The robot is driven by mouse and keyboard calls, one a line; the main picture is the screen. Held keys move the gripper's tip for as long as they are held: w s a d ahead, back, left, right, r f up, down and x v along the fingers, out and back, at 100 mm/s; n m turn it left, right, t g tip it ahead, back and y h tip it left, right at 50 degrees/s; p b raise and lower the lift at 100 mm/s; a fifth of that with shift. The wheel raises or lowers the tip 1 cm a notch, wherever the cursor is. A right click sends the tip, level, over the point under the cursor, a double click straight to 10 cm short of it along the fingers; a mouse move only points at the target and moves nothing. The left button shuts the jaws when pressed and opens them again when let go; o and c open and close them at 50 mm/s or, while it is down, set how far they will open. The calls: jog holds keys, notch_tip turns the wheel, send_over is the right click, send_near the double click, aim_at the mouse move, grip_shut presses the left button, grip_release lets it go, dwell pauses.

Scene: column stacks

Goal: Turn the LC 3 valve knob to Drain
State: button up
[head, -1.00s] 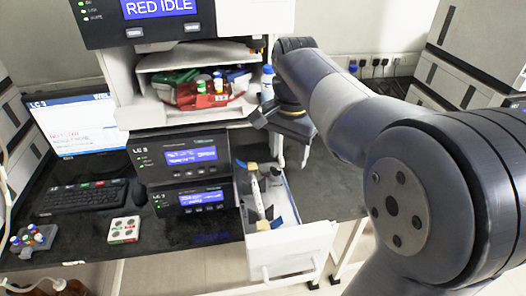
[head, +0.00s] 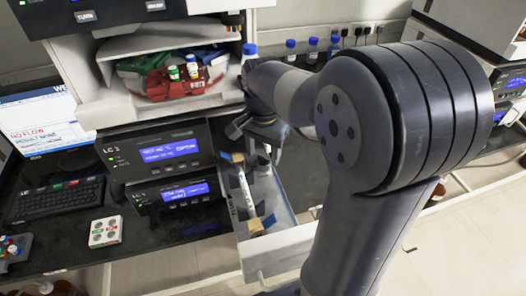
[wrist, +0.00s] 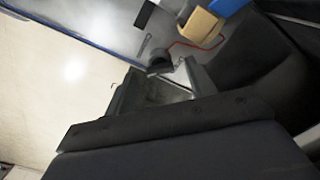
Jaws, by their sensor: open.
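The LC 3 stack shows in the head view as an upper module (head: 130,171) and a lower module (head: 148,209), each with a lit blue screen. I cannot make out the valve knob or its Drain mark in either view. My gripper (head: 262,134) is just right of the upper LC 3 module, above the open drawer, and partly hidden by my arm. In the wrist view my open gripper (wrist: 158,88) fills much of the picture, dark and tilted, with nothing clearly held between its jaws.
An open white drawer (head: 285,243) juts out below my gripper, holding a pale tube and tan blocks. A red tray (head: 160,85) with vials sits above the stack. A keyboard (head: 55,200) and a white button pad (head: 105,231) lie left. Blue-capped bottles (head: 312,50) stand behind.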

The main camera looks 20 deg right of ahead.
jog(key=shift+f, duration=0.3)
jog(key=shift+c, duration=0.4)
jog(key=c, duration=0.9)
